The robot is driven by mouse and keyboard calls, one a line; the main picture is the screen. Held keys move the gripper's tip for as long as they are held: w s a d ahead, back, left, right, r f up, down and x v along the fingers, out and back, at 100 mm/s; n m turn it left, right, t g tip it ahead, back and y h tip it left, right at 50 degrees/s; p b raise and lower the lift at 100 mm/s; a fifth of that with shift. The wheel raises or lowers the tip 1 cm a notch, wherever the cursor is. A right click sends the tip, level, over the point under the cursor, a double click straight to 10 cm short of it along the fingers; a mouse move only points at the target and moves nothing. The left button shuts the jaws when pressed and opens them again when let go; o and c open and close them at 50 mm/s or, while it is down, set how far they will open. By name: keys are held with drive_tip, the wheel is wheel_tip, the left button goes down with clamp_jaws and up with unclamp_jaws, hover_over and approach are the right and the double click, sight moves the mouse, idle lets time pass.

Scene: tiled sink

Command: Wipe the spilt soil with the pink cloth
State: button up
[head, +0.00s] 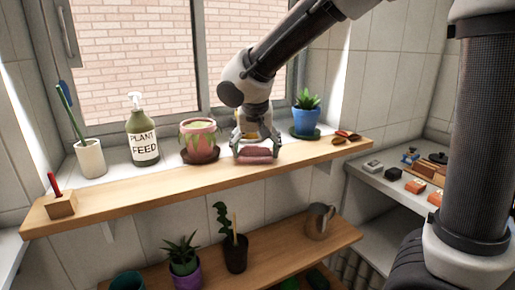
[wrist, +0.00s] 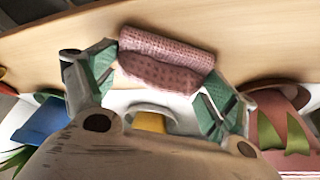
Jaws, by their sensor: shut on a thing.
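The pink cloth (head: 256,153) is a folded, textured bundle on the upper wooden shelf, between the pink pot and the blue pot. It also shows in the wrist view (wrist: 165,62), lying between the two green-padded fingers. My gripper (head: 257,148) reaches down from above and is shut on the cloth, with a finger at each end; it also shows in the wrist view (wrist: 160,80). The cloth appears at or very near the shelf surface; I cannot tell if it touches. I see no spilt soil on the visible wood; the patch under the cloth is hidden.
The upper shelf (head: 130,196) also holds a pink pot (head: 199,143), a blue potted plant (head: 306,117), a plant feed bottle (head: 142,135), a white cup (head: 90,158) and a wooden block (head: 60,206). A lower shelf (head: 275,262) bears more plants and a metal jug (head: 319,221).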

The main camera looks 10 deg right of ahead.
sight(289, 150)
drive_tip(key=shift+w+d, duration=0.3)
drive_tip(key=shift+d, duration=0.65)
drive_tip(key=shift+w+d, duration=0.25)
drive_tip(key=shift+d, duration=0.65)
drive_tip(key=shift+w+d+f, duration=0.1)
drive_tip(key=shift+w+d, duration=0.2)
drive_tip(key=shift+d, duration=0.6)
drive_tip(key=shift+w+d+f, duration=0.1)
drive_tip(key=shift+w+d, duration=0.15)
drive_tip(key=shift+d, duration=0.65)
drive_tip(key=shift+w+d+r, duration=0.1)
drive_tip(key=shift+w+d, duration=0.2)
drive_tip(key=shift+d, duration=0.55)
drive_tip(key=shift+w+d+r, duration=0.1)
drive_tip(key=shift+w+d, duration=0.2)
drive_tip(key=shift+d, duration=0.55)
drive_tip(key=shift+r, duration=3)
wheel_tip(289, 150, up, 3)
